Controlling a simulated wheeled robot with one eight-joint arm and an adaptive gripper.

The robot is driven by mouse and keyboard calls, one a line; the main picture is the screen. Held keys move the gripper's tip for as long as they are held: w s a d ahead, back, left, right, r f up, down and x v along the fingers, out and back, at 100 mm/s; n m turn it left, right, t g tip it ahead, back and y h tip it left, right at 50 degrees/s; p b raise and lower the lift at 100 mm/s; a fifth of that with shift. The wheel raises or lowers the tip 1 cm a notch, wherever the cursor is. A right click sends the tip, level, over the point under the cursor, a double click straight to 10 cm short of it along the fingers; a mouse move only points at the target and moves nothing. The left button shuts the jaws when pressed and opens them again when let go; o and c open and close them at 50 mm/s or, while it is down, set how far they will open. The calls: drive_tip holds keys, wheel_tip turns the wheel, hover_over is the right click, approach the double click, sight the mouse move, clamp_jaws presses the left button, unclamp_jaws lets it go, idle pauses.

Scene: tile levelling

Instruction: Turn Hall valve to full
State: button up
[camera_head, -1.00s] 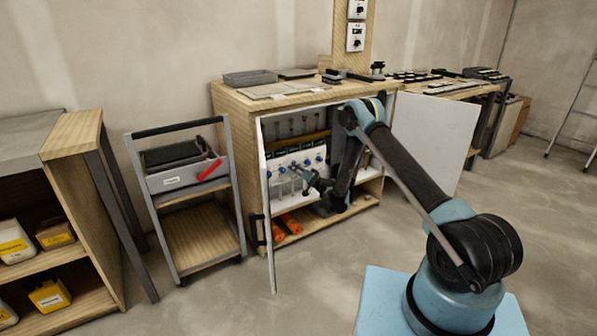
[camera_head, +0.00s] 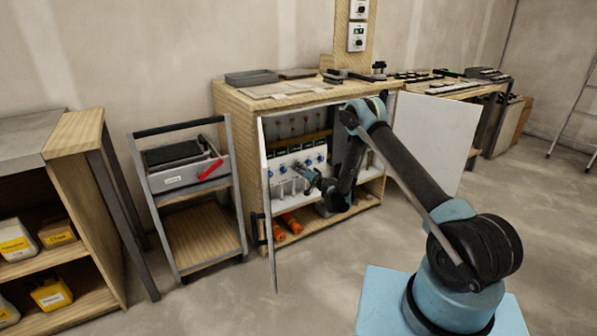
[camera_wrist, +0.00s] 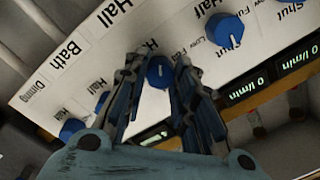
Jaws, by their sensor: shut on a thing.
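In the wrist view, the fingers of my gripper (camera_wrist: 158,85) stand on both sides of a blue knob (camera_wrist: 160,72) and are shut on it. The knob's white pointer mark points roughly up and down in that picture. The word "Hall" is printed on the white valve panel (camera_wrist: 80,62) above and left of this knob; nearer print is partly hidden by the fingers. In the head view, my gripper (camera_head: 309,176) is at the row of blue knobs inside the open cabinet (camera_head: 240,104), and the held knob is hard to make out.
Other blue knobs stand close on both sides, one at the right (camera_wrist: 224,29) and one at the lower left (camera_wrist: 72,129). Flow displays reading 0 l/min (camera_wrist: 297,57) sit below the panel. A white cabinet door (camera_head: 433,140) is open at the right. A trolley (camera_head: 200,232) stands left.

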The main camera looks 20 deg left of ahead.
drive_tip(key=shift+w+d+m, duration=0.15)
drive_tip(key=shift+d+m, duration=0.05)
drive_tip(key=shift+m, duration=0.5)
drive_tip(key=m, duration=0.3)
drive_tip(key=shift+m, duration=0.4)
clamp_jaws()
drive_tip(key=m+t, duration=0.1)
drive_tip(key=m, duration=0.4)
drive_tip(key=shift+f+m, duration=0.1)
drive_tip(key=shift+m, duration=0.2)
drive_tip(key=o, duration=1.1)
unclamp_jaws()
drive_tip(key=shift+f, duration=0.1)
drive_tip(key=shift+c, duration=0.2)
drive_tip(key=shift+a, duration=0.1)
